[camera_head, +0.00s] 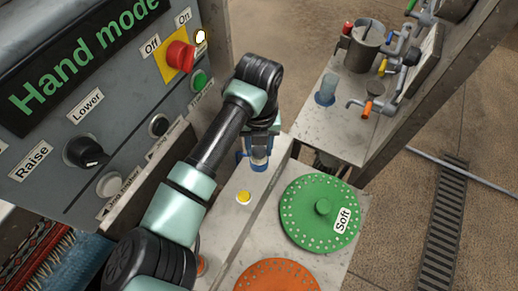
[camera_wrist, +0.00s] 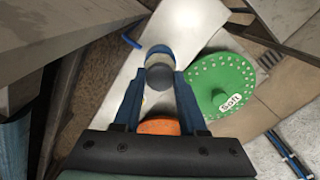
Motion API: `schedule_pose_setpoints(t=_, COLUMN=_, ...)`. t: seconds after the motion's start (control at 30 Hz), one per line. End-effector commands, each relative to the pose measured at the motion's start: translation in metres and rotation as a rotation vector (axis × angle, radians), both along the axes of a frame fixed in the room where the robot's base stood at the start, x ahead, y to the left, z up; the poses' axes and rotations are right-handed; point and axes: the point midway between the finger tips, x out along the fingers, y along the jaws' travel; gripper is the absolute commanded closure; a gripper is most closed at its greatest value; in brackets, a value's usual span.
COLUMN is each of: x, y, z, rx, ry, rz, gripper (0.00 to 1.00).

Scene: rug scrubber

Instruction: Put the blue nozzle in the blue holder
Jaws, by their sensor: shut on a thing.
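My gripper (camera_head: 258,158) is shut on a short round piece, which I take to be the blue nozzle. In the wrist view, the nozzle (camera_wrist: 159,62) shows a blue top, a pale band and a dark grey end between the tips of my blue fingers (camera_wrist: 158,85). In the head view it is mostly hidden by the gripper, over the far end of the pale metal bench. A small bent blue piece (camera_wrist: 131,41) shows at the bench edge, left of the nozzle; it may be part of the blue holder. I cannot tell whether the nozzle touches it.
A yellow round piece (camera_head: 243,197) sits on the bench. A green "Soft" disc (camera_head: 320,212) and an orange disc (camera_head: 277,276) lie to the right. A clear blue cup (camera_head: 326,90) stands on the back shelf. The control panel (camera_head: 95,90) rises close on the left.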

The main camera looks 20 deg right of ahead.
Motion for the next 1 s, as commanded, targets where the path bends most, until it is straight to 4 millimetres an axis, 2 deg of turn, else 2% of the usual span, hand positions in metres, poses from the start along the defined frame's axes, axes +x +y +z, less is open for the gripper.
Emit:
schedule_pose_setpoints(t=0.3, x=0.0, y=0.0, z=-0.003, rx=0.001, ry=0.0, rz=0.0, gripper=1.0)
schedule_pose_setpoints(t=0.33, x=0.0, y=0.0, z=-0.002, rx=0.001, ry=0.0, rz=0.0, gripper=0.55)
schedule_pose_setpoints(t=0.47, x=0.0, y=0.0, z=-0.002, rx=0.001, ry=0.0, rz=0.0, gripper=0.32)
schedule_pose_setpoints(t=0.5, x=0.0, y=0.0, z=-0.002, rx=0.001, ry=0.0, rz=0.0, gripper=0.29)
schedule_pose_setpoints(t=0.8, x=0.0, y=0.0, z=-0.001, rx=0.0, ry=0.0, rz=0.0, gripper=0.29)
schedule_pose_setpoints(t=1.0, x=0.0, y=0.0, z=0.012, rx=0.001, ry=-0.001, rz=-0.001, gripper=0.29)
